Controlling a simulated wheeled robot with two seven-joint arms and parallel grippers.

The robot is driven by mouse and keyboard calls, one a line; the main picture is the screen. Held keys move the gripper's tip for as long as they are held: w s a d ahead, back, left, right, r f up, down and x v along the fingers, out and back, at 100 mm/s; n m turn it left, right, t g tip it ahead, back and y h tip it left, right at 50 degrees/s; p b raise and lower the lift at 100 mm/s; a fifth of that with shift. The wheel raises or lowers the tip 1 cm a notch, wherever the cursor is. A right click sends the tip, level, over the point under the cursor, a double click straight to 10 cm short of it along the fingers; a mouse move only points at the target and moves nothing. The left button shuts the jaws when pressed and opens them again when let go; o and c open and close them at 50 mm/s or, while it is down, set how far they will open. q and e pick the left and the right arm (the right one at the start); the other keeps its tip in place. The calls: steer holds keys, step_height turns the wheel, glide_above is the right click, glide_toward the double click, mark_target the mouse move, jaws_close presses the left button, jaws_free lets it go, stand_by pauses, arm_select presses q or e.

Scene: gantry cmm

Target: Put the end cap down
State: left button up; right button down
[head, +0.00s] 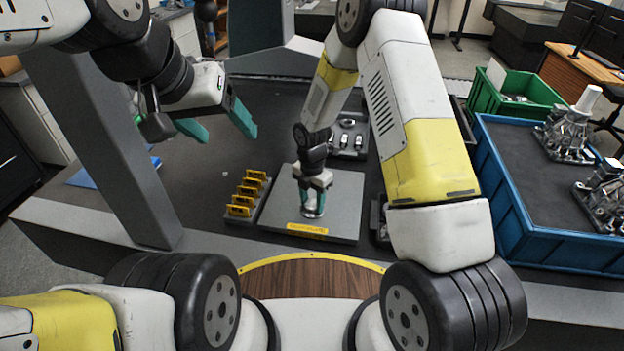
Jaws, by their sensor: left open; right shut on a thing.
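The end cap (313,212) is a small metallic piece low over the grey plate (343,205). My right gripper (313,199) points down, shut on it; the fingers hide much of it. I cannot tell whether the end cap touches the plate. My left gripper (217,131) is open and empty, up above the left part of the dark table, away from the plate.
A rack with several yellow pieces (247,193) stands just left of the plate. A grey tray with metal parts (348,137) lies behind it. A blue crate (510,208) with metal castings and a green bin (538,88) stand at right. A grey gantry post (110,150) rises at left.

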steer(key=c, duration=0.7)
jaws_free()
steer(key=shift+c, duration=0.2)
step_height(320, 180, up, 12)
step_height(320, 180, up, 8)
steer(key=m+t, duration=0.1)
steer(key=m, duration=0.4)
glide_above(312, 203)
steer(key=s+d, duration=0.1)
steer(key=d, duration=0.3)
steer(key=s+d+r+m+t, duration=0.1)
steer(key=s+d+r+m, duration=0.35)
steer(key=r+m, duration=0.4)
steer(key=s+d+r+m+t+y, duration=0.1)
steer(key=s+d+r+m+t, duration=0.1)
steer(key=s+r+m, duration=0.3)
steer(key=s+d+r+m+t+y, duration=0.1)
steer(key=s+d+r+m+t, duration=0.1)
steer(key=s+r+m, duration=0.3)
steer(key=shift+s+d+r+m, duration=0.2)
steer(key=shift+s+d+m, duration=0.6)
steer(key=shift+s+m, duration=1.9)
